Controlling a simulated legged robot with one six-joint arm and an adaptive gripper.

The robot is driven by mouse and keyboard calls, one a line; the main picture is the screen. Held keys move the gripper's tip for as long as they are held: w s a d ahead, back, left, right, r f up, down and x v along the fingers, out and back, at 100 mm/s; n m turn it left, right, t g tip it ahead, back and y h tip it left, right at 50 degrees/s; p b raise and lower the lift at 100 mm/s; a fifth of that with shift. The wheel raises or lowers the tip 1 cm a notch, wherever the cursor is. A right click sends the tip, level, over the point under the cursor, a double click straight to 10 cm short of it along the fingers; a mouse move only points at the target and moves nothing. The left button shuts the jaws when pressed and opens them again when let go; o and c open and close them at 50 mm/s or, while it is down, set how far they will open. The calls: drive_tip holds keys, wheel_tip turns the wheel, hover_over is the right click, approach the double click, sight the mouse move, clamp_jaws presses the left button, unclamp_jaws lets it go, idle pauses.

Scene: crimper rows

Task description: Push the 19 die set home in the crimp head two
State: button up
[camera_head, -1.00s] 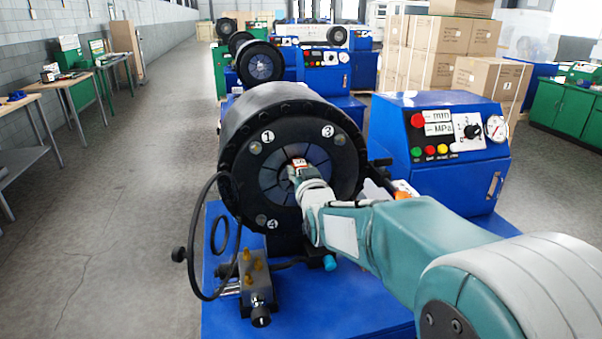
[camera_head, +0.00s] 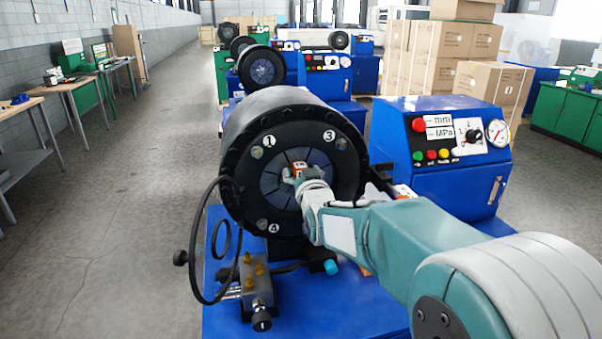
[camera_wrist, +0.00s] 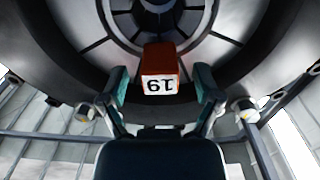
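The 19 die set (camera_head: 299,166) is a small red block with a white end face. Its label reads 19, upside down, in the wrist view (camera_wrist: 160,78). It sticks out from the segmented centre of the black crimp head (camera_head: 249,185); how deep it sits I cannot tell. My gripper (camera_head: 300,173) is right in front of the head. In the wrist view my gripper (camera_wrist: 160,88) is open, one finger on each side of the block, with a gap on both sides. Marks 1, 3 and 4 show on the head's face; my arm covers its lower right.
A blue control box (camera_head: 440,150) with buttons and a gauge stands right of the head. A black hose (camera_head: 196,250) loops at its left, above a valve block (camera_head: 257,290). More crimpers (camera_head: 262,66) stand behind. Floor at the left is clear.

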drive_tip(key=shift+f, duration=0.4)
drive_tip(key=s+d, duration=0.2)
drive_tip(key=s, duration=0.9)
drive_tip(key=shift+s+d+r, duration=0.15)
drive_tip(key=shift+s+r, duration=0.05)
drive_tip(key=shift+s, duration=0.2)
